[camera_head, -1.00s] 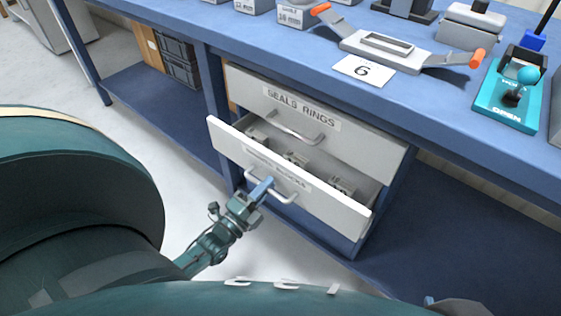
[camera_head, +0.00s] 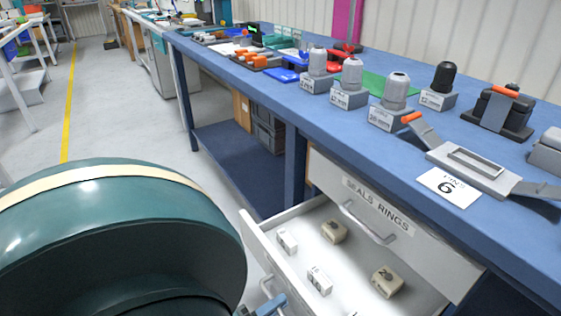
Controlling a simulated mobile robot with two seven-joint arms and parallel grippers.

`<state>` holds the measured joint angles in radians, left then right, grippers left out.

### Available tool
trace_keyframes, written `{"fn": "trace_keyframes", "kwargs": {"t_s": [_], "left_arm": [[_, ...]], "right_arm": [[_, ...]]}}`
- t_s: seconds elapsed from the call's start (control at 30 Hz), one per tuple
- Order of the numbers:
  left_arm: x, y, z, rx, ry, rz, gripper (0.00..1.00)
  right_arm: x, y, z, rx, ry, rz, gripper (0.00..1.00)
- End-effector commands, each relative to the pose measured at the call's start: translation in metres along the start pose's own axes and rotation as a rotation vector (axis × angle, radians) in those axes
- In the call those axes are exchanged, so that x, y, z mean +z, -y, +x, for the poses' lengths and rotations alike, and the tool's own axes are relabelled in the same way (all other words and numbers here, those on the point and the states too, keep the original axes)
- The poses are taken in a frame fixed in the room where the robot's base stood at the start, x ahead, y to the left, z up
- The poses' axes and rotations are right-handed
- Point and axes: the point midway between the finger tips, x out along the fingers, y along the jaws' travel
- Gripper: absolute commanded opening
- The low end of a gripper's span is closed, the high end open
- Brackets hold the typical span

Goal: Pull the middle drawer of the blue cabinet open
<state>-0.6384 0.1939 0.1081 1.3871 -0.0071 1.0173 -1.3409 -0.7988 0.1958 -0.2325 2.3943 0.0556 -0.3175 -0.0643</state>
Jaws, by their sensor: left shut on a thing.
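The drawer (camera_head: 253,240) below the one labelled SEALS RINGS stands pulled out from the cabinet under the blue bench. Several small pale and beige blocks lie spread on its white floor. Its handle (camera_head: 266,287) is at the bottom edge of the head view, partly cut off. My left gripper (camera_head: 272,304) is shut on this handle, with only its blue finger end and a bit of the wrist in view. The top drawer (camera_head: 380,210) is shut. Anything of the cabinet below the open drawer is hidden. My right gripper is out of view.
A lower shelf (camera_head: 235,160) lies left of the cabinet. Open floor extends left.

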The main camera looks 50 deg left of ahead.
Motion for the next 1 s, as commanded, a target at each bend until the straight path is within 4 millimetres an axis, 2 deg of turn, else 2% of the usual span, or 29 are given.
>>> {"fn": "trace_keyframes", "kwargs": {"t_s": [0.2,0.23,0.27,0.57,0.67,0.77,1.0], "left_arm": [[0.001,0.0,0.0,-0.001,0.002,0.001,0.0],[0.001,0.0,0.0,-0.001,0.002,0.001,0.13],[0.001,0.0,0.0,-0.001,0.002,0.001,0.16],[0.001,0.0,-0.003,0.001,0.002,0.001,0.17],[0.001,-0.001,-0.013,0.003,0.003,0.001,0.17],[0.001,-0.001,-0.031,0.005,0.003,0.001,0.17],[0.001,-0.002,-0.086,0.005,0.004,0.001,0.17]], "right_arm": [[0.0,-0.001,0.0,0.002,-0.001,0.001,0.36],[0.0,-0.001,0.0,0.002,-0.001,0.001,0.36],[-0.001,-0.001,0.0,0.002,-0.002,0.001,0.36],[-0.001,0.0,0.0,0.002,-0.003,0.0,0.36],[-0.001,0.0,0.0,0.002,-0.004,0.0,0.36],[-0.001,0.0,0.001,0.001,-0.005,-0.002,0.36],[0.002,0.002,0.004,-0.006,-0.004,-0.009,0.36]]}}
